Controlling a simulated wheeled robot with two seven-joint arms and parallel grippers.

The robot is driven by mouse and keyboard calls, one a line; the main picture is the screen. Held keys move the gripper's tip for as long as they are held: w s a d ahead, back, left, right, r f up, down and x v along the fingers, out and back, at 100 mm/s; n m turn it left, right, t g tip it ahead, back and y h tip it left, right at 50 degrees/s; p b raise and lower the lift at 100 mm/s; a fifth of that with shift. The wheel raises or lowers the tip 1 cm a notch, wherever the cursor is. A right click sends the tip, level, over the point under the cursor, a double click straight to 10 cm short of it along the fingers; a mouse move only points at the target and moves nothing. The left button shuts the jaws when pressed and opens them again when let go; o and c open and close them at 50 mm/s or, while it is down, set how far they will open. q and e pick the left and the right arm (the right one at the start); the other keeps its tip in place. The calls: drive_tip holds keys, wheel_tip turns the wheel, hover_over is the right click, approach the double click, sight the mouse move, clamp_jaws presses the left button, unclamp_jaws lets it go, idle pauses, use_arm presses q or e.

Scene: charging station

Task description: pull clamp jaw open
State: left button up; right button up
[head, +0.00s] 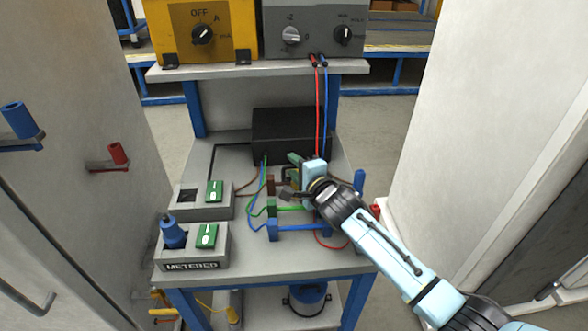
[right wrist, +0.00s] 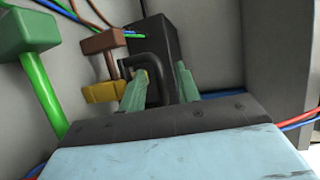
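Clamp blocks stand on the bench beside the black box (head: 290,136): brown (head: 270,185), green (head: 272,208) and blue (head: 272,231). In the right wrist view the brown block (right wrist: 104,41), the green block (right wrist: 28,32) and a yellow block (right wrist: 103,91) show to the left. A black curved handle (right wrist: 157,66) stands beside the yellow block. My right gripper (right wrist: 160,88) is open, its two green fingertips apart. One leg of the handle shows between the fingertips; I cannot tell whether they touch it. My right gripper also shows in the head view (head: 290,175). My left gripper is out of view.
A box labelled METERED (head: 191,262) with a blue plug (head: 172,233) sits at the bench's front left. Red, blue, green and brown wires run around the clamps. Yellow (head: 202,30) and grey (head: 312,28) meters stand on the shelf above. Pale cabinets flank the bench.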

drive_tip(key=shift+w+a, duration=0.15)
drive_tip(key=shift+w, duration=0.25)
clamp_jaws()
